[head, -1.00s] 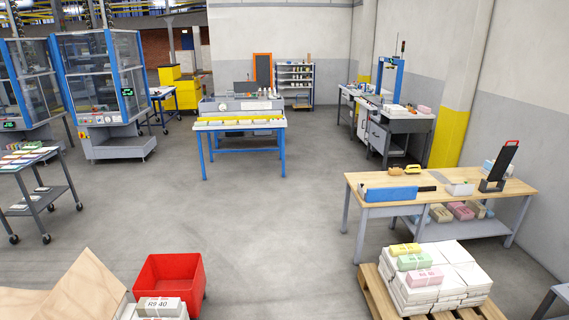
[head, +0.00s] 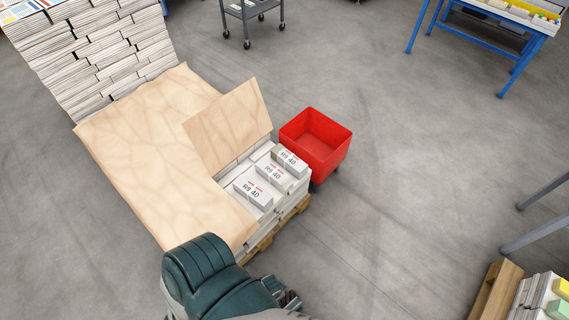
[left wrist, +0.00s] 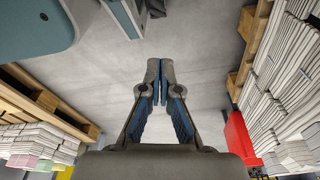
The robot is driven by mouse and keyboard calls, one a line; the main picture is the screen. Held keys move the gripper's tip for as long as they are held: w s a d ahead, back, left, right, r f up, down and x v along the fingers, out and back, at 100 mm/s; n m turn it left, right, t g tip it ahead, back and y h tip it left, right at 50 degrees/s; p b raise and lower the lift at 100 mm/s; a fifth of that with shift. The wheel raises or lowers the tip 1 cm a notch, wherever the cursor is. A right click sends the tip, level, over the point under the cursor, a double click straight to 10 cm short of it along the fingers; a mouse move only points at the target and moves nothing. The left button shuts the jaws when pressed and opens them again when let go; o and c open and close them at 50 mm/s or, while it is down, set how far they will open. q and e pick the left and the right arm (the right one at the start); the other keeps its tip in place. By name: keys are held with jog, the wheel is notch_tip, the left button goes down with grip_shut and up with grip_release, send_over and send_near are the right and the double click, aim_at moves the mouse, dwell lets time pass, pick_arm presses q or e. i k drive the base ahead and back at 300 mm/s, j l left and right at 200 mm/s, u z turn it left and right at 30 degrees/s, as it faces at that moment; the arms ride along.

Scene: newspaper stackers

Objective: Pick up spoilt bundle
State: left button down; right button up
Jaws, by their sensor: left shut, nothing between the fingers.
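Three strapped white bundles marked "R9 40" lie on top of a loaded pallet in the head view: a near one (head: 253,193), a middle one (head: 275,174) and a far one (head: 292,160). I cannot tell which is spoilt. My left arm enters at the bottom of the head view; its gripper (head: 286,299) is partly cut off there, apart from the bundles. In the left wrist view my left gripper (left wrist: 160,80) is shut and empty over bare floor. My right gripper is not in view.
A brown sheet (head: 150,130) covers much of the pallet load, with a raised flap (head: 232,125). An empty red bin (head: 316,143) stands beside the bundles. Another pallet (head: 495,290) with coloured bundles is at lower right. The floor between is clear.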

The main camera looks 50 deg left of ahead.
aim_at(269, 172)
jog(key=i+l+u, duration=0.1)
jog(key=i+u, duration=0.15)
jog(key=i, duration=0.15)
jog(key=i+l+u, duration=0.25)
jog(key=i, duration=0.15)
jog(key=i+l+u, duration=0.25)
jog(key=i, duration=0.15)
